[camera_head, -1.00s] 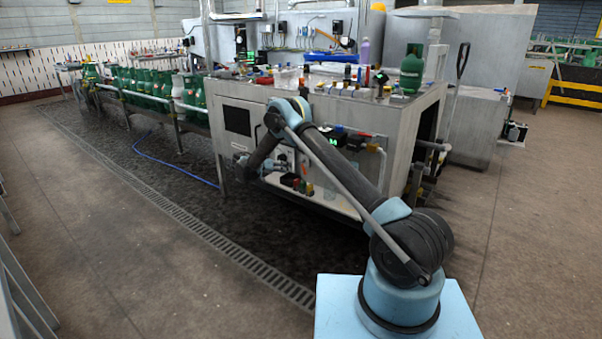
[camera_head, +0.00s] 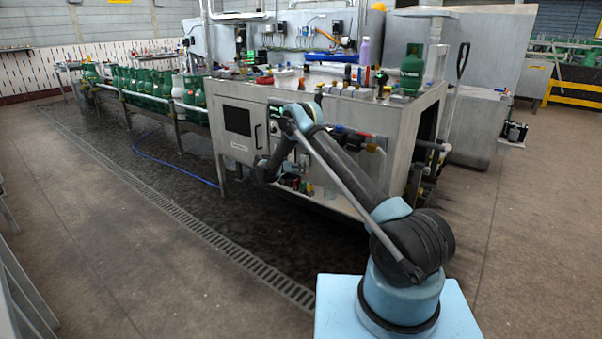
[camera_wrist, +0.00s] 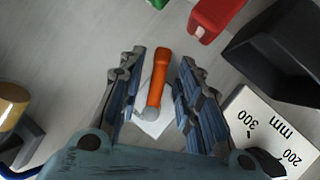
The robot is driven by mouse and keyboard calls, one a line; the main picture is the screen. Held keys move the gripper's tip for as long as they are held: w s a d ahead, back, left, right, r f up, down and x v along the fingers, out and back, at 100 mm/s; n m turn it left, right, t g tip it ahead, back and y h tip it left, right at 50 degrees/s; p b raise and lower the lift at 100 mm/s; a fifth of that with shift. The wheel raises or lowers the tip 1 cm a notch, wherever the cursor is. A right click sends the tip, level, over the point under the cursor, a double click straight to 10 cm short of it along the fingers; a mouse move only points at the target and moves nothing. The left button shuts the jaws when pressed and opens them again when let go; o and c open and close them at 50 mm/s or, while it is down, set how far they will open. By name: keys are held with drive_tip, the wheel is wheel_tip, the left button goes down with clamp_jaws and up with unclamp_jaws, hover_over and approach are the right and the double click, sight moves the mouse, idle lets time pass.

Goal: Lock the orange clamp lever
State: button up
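The orange clamp lever (camera_wrist: 158,80) is in the middle of the wrist view, with a rounded grey base at its lower end on a small white patch. My gripper (camera_wrist: 160,66) is open, with one blue-grey finger on each side of the lever. Gaps show between the lever and both fingers. How far the fingers stand above the surface is hard to tell. In the head view the arm reaches to the front of the metal bench (camera_head: 232,171); the fingers and lever cannot be made out there.
In the wrist view a red part (camera_wrist: 212,18) and a black block (camera_wrist: 278,50) lie at the upper right. A white millimetre scale (camera_wrist: 262,128) is at the right, and a gold-topped cylinder (camera_wrist: 12,104) at the left. Bare grey surface lies at the upper left.

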drive_tip(key=shift+c, duration=0.6)
clamp_jaws()
drive_tip(key=m+y, duration=0.1)
drive_tip(key=a+m+t+y, duration=0.1)
drive_tip(key=m+y, duration=0.1)
drive_tip(key=shift+w+a+f, duration=0.1)
drive_tip(key=shift+w+a, duration=0.1)
drive_tip(key=shift+w, duration=0.2)
drive_tip(key=shift+o, duration=0.6)
unclamp_jaws()
